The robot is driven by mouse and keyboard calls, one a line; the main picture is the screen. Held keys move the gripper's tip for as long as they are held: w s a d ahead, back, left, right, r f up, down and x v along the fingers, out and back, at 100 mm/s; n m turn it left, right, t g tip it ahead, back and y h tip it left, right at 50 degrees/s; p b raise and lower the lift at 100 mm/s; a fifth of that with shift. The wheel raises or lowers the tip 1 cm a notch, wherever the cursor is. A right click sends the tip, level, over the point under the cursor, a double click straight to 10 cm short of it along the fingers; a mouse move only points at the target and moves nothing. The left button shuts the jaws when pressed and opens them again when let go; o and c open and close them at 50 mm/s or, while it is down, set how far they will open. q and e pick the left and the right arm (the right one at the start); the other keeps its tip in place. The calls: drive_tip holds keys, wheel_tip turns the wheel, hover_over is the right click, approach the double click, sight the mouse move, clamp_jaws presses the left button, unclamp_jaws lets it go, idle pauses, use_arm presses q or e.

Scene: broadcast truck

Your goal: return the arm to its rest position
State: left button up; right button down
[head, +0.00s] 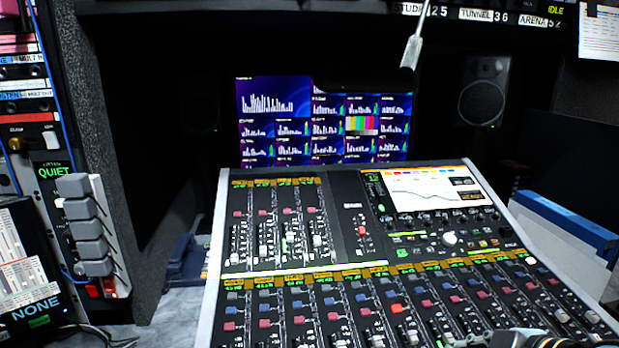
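Neither gripper can be made out in the head view. A grey and black rounded part (545,339) just shows at the bottom right edge, over the front of the mixing console (212,262). It may be part of my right arm, but too little of it shows to tell. No fingers and no held object are visible. My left arm is not in the picture.
The console, with several faders and a lit screen (430,190), fills the lower middle and right. Monitors (273,97) and a speaker (484,92) stand behind. A rack (85,130) and a dark panel (28,270) stand left. A pale rod (412,50) hangs overhead.

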drive_tip(key=s+d+r+m+g+h, duration=0.25)
drive_tip(key=s+m, duration=0.25)
drive_tip(key=s, duration=0.6)
drive_tip(key=s+d+r+m+g+h, duration=0.1)
drive_tip(key=s+d+m+g+h, duration=0.15)
drive_tip(key=s+m, duration=0.55)
drive_tip(key=s+d+f+n+g+y+b, duration=0.1)
drive_tip(key=s+f+b, duration=0.15)
drive_tip(key=f, duration=1.45)
drive_tip(key=s+d+f+n+g+b, duration=0.15)
drive_tip(key=f+b, duration=0.25)
drive_tip(key=f, duration=1.2)
use_arm(q)
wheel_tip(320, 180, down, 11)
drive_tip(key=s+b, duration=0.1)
drive_tip(key=b, duration=0.3)
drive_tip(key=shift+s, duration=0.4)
use_arm(e)
drive_tip(key=s+f, duration=1.8)
drive_tip(key=f, duration=0.2)
drive_tip(key=shift+s+d+f+g, duration=0.25)
drive_tip(key=shift+s+f+g, duration=0.05)
drive_tip(key=shift+f+g, duration=0.1)
